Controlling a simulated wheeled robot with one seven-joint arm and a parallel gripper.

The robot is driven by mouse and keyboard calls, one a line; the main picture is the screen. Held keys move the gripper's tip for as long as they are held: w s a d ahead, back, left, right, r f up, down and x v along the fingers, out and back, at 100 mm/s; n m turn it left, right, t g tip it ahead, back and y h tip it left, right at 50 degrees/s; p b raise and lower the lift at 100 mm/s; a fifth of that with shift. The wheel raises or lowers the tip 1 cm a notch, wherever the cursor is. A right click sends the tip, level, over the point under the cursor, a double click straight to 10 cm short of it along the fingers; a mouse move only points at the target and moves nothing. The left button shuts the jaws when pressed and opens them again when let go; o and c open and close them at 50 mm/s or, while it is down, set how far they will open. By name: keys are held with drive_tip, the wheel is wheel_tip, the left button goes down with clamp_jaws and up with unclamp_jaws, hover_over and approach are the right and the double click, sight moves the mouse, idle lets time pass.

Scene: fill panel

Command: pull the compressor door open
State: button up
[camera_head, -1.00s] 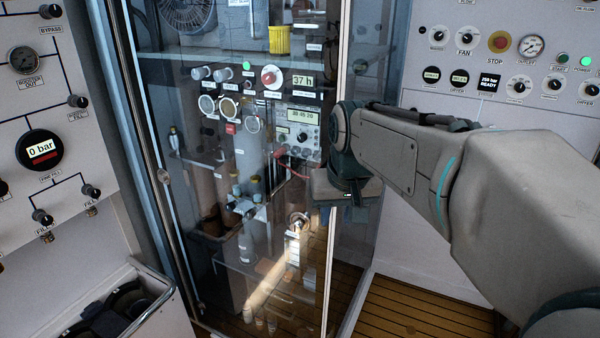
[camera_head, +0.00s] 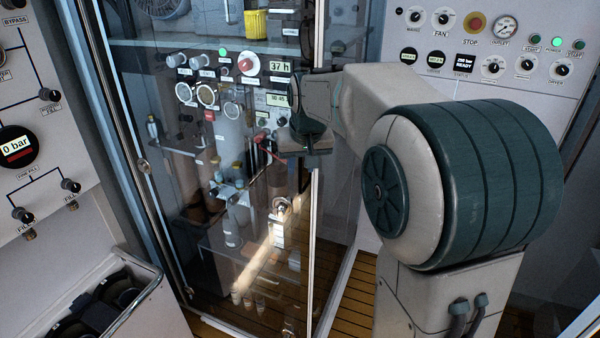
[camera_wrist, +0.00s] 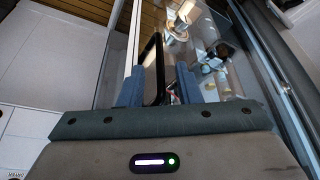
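The compressor door (camera_head: 175,235) is a tall clear glass panel in front of the compressor cabinet, with a pale upright edge on its right side. I cannot tell if it stands slightly ajar. A black loop handle (camera_wrist: 152,68) on the door shows in the wrist view, near the pale door edge. My gripper (camera_wrist: 160,70) has its two blue fingers apart, with the handle seen between them, closer to the left finger. Contact cannot be made out. In the head view my gripper (camera_head: 305,140) is at the door's right edge, its fingertips hidden.
Gauges, knobs and bottles stand behind the glass. A white control panel (camera_head: 440,70) is at the right, and a gauge panel (camera_head: 75,130) at the left. An open bin (camera_head: 150,285) with dark items stands at the lower left. Some wooden floor (camera_head: 350,310) is clear.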

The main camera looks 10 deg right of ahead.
sight(300, 171)
drive_tip(key=shift+x, duration=2.1)
clamp_jaws()
